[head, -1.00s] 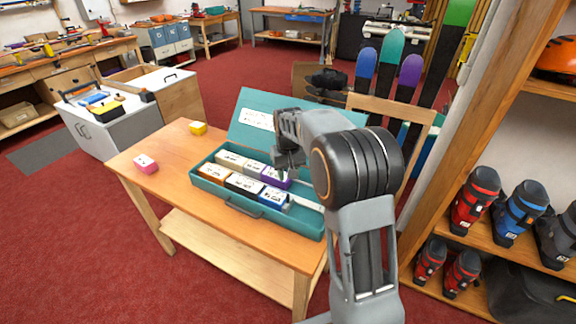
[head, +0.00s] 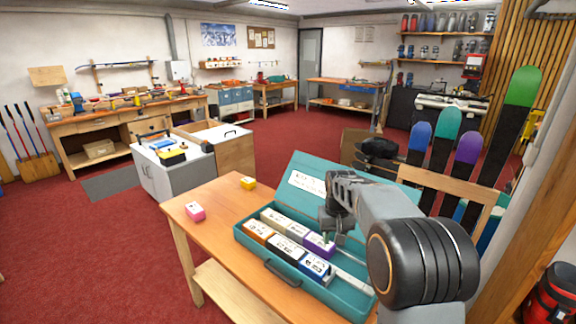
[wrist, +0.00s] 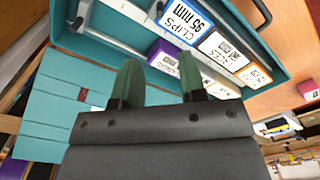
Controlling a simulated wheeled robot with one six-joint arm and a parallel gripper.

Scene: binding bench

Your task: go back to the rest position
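My gripper (head: 328,234) hangs over the teal case (head: 282,283) at the purple-sided box (head: 320,246). In the wrist view its two dark green fingers (wrist: 158,80) stand apart with nothing held between them. The purple box (wrist: 164,56) shows just beyond the fingertips, partly hidden; I cannot tell the exact gap to it. Beside it in the case are a blue-sided box (head: 315,267) labelled clips 95 mm, a black-sided one (head: 289,249), an orange-sided one (head: 258,231) and pale ones.
The case's teal lid (head: 309,172) stands open behind it. A pink box (head: 195,211) and a yellow box (head: 248,183) lie on the wooden table (head: 215,235). A wooden frame (head: 450,183) and upright skis (head: 447,133) stand at the right. Red floor is clear at left.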

